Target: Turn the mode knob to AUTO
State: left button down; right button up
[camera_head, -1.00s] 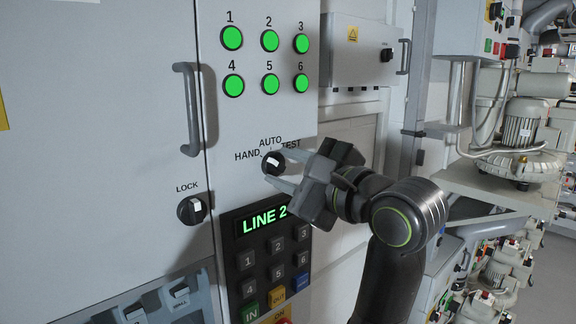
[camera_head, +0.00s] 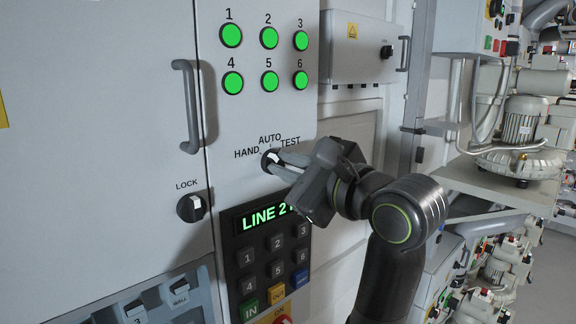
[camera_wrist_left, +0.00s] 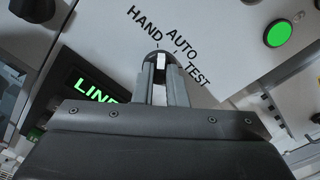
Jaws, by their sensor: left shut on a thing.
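The black mode knob (camera_head: 267,160) is on the grey cabinet panel, below the labels HAND, AUTO and TEST. My left gripper (camera_head: 279,159) is shut on it, fingers close together, reaching in from the right of the head view. In the left wrist view, the knob (camera_wrist_left: 153,58) sits at the tips of my left gripper (camera_wrist_left: 162,69). Its white pointer mark (camera_wrist_left: 161,58) faces up, near the HAND and AUTO side; I cannot tell exactly which tick it meets. The fingers hide part of the knob. My right gripper is not in view.
A keypad (camera_head: 274,262) with a green LINE 2 display is just below the knob. A LOCK knob (camera_head: 192,208) and a door handle (camera_head: 190,107) are to the left. Several green lamps (camera_head: 269,38) are above. A shelf with motors (camera_head: 520,130) is at right.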

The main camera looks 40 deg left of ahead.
pick_arm(q)
jog(key=m+p, duration=0.1)
jog(key=m, duration=0.3)
jog(key=shift+r, duration=0.1)
jog(key=shift+w+m+p, duration=0.1)
jog(key=shift+m+p, duration=0.35)
jog(key=shift+m, duration=1.35)
jog(key=c, duration=1.5)
grip_release()
jog(key=shift+o, duration=0.2)
jog(key=shift+d, duration=0.1)
